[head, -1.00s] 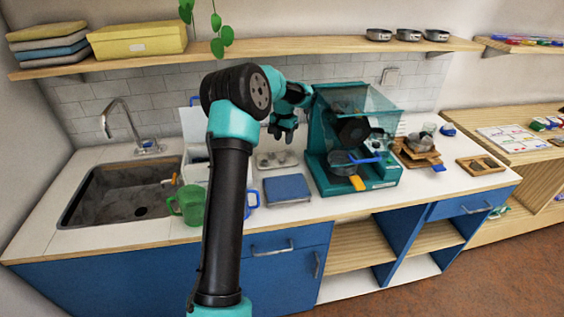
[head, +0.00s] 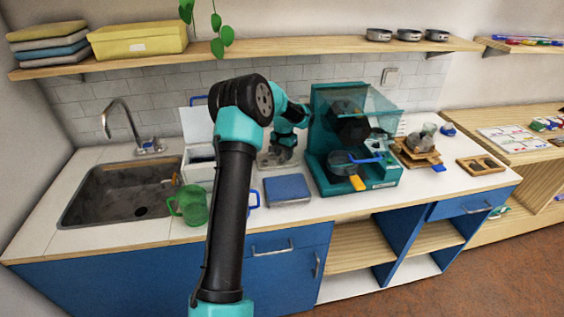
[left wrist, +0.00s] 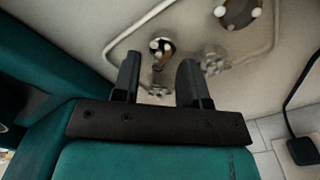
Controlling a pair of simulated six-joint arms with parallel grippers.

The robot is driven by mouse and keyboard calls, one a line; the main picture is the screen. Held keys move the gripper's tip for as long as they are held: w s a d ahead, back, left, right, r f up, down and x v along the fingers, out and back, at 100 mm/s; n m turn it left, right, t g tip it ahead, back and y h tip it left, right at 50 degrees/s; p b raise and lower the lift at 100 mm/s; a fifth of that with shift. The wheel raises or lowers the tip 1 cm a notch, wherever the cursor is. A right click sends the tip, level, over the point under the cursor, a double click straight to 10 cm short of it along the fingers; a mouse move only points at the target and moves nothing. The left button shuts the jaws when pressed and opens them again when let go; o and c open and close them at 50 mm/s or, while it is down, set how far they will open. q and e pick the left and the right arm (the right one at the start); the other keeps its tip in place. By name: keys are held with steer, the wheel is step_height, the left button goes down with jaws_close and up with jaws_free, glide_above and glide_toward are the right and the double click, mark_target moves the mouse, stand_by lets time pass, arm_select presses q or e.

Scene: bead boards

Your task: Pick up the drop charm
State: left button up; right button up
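My left gripper (head: 279,156) is over a small pale tray (head: 264,163) on the counter and covers much of it in the head view. In the left wrist view its fingers (left wrist: 160,64) are apart. The tray's raised rim (left wrist: 118,42) runs around several small shiny pieces. One metallic piece (left wrist: 161,48) shows in the gap between the fingertips, with smaller bits below it. A paler cluster (left wrist: 212,60) lies right of the right finger, and a dark round piece with pale beads (left wrist: 238,12) is farther up. I cannot tell which is the drop charm. My right gripper is not in view.
A teal machine (head: 385,174) stands close on the right of the gripper. A blue flat box (head: 287,188) lies in front of the tray. A white open-lidded bin (head: 198,168) and a green mug (head: 190,205) stand to the left, beside the sink (head: 120,190).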

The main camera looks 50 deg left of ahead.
arm_select(q)
steer(key=shift+f, duration=0.75)
steer(key=shift+c, duration=0.2)
steer(key=c, duration=0.6)
